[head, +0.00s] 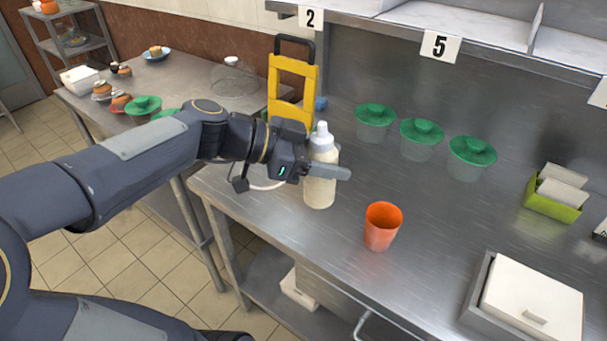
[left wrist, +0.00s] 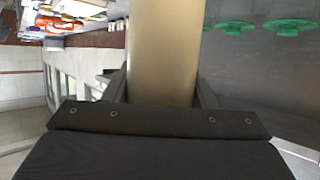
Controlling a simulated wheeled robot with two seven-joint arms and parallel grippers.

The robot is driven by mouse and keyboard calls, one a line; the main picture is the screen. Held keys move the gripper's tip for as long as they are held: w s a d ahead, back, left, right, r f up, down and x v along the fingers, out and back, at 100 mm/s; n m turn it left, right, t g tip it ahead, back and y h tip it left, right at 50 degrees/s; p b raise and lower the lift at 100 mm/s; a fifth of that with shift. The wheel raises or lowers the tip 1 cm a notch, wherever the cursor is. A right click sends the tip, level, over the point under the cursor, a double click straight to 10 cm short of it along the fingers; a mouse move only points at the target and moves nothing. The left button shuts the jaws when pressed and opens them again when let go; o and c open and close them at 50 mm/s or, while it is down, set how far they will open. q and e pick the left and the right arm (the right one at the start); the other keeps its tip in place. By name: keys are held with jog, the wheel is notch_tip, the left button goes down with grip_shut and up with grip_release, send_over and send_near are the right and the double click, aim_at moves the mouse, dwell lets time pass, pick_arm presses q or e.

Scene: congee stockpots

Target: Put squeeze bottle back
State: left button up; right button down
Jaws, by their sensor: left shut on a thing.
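The squeeze bottle (head: 319,188) is pale cream with a white nozzle cap and stands upright at the front left of the steel counter in the head view. My left gripper (head: 322,168) is shut around its middle, one finger showing across its front. I cannot tell whether the bottle's base touches the counter. In the left wrist view the bottle (left wrist: 163,50) fills the space between the fingers, and its ends are out of frame. My right gripper is not in view.
An orange cup (head: 382,226) stands right of the bottle. Several green-lidded containers (head: 422,133) line the counter's back. A yellow frame (head: 292,85) stands behind the gripper. A green box (head: 552,196) and a white-lidded bin (head: 530,305) are at right. The counter's middle right is clear.

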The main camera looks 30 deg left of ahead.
pick_arm(q)
jog(key=w+a+f, duration=0.6)
jog(key=w+f, duration=0.1)
jog(key=f, duration=0.4)
jog(key=shift+a, duration=0.15)
jog(key=shift+f, duration=0.2)
jog(key=o, duration=0.7)
jog(key=shift+r, duration=0.15)
